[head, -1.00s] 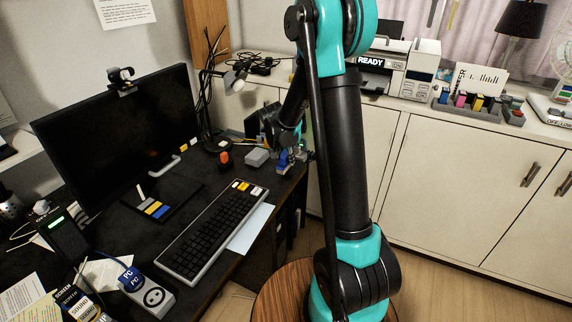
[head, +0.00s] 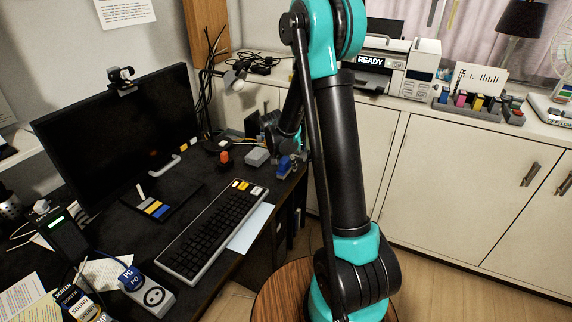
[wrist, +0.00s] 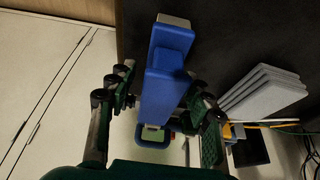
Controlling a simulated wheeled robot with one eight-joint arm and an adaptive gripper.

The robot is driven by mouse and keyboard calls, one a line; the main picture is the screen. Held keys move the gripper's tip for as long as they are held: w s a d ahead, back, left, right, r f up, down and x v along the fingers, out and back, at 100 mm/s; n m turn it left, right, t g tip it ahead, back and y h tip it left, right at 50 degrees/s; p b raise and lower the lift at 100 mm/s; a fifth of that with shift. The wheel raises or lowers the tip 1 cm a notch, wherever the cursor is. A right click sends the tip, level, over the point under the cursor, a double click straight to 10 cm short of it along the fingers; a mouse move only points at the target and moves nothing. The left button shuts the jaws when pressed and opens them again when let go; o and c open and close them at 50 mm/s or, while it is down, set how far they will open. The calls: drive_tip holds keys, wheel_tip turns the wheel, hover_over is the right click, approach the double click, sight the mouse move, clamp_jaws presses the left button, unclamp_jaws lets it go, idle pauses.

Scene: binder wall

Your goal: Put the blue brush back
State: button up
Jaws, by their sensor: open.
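The blue brush (wrist: 165,80) lies between the two spread fingers of my gripper (wrist: 155,108) in the wrist view. There is a visible gap on the right side; contact on the left is hard to judge. In the head view the blue brush (head: 286,167) shows at the right edge of the dark desk, with my gripper (head: 291,150) right at it, partly hidden by my own arm. The gripper is open. A blue-rimmed thing (wrist: 153,143) shows below the brush in the wrist view; I cannot tell what it is.
A grey box (head: 256,157) and a small orange-red object (head: 223,158) stand close to the left of the brush. The keyboard (head: 213,232) and monitor (head: 120,135) are farther left. Grey stacked slabs (wrist: 262,92) and yellow sticks lie right in the wrist view.

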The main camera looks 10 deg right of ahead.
drive_tip(key=v, duration=1.2)
drive_tip(key=shift+w+d, duration=0.1)
drive_tip(key=shift+w, duration=0.05)
drive_tip(key=s+d+f+n+y, duration=0.1)
drive_tip(key=s+d+n, duration=0.1)
drive_tip(key=s, duration=0.7)
drive_tip(key=s+d+f+n+y, duration=0.1)
drive_tip(key=s+d+f+n, duration=0.1)
drive_tip(key=s, duration=0.7)
drive_tip(key=s+d+f+n, duration=0.2)
drive_tip(key=s+n, duration=0.1)
drive_tip(key=s, duration=0.6)
drive_tip(key=shift+d+f+y, duration=0.25)
drive_tip(key=shift+y, duration=0.15)
